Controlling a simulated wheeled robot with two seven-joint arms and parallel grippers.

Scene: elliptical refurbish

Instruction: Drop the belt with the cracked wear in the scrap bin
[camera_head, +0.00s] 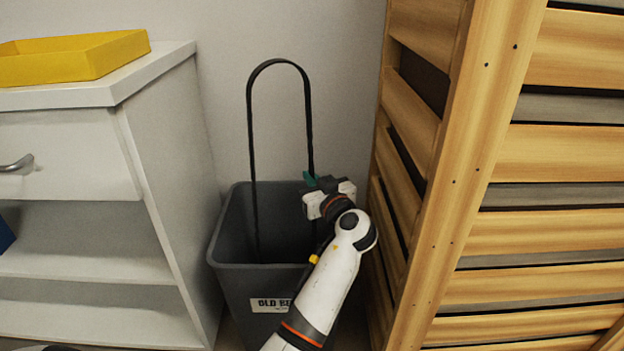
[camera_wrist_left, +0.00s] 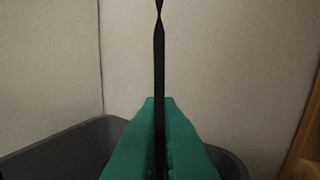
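A long black belt (camera_head: 249,130) hangs as a tall narrow loop over the scrap bin. The dark grey bin (camera_head: 231,224) stands on the floor and bears a label that starts "OLD". My left gripper (camera_head: 312,181) is over the bin's right side. Its green fingers (camera_wrist_left: 158,140) are shut on the belt, which also shows in the left wrist view (camera_wrist_left: 159,65). The belt's upper arc rises well above the gripper, and its left strand goes down inside the bin. Cracks on the belt are too small to see. My right gripper is not in view.
A white cabinet (camera_head: 165,130) with a drawer and shelves stands left of the bin, with a yellow tray (camera_head: 75,62) on top. A slatted wooden structure (camera_head: 480,150) stands close on the right. The wall (camera_head: 345,80) is right behind the bin.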

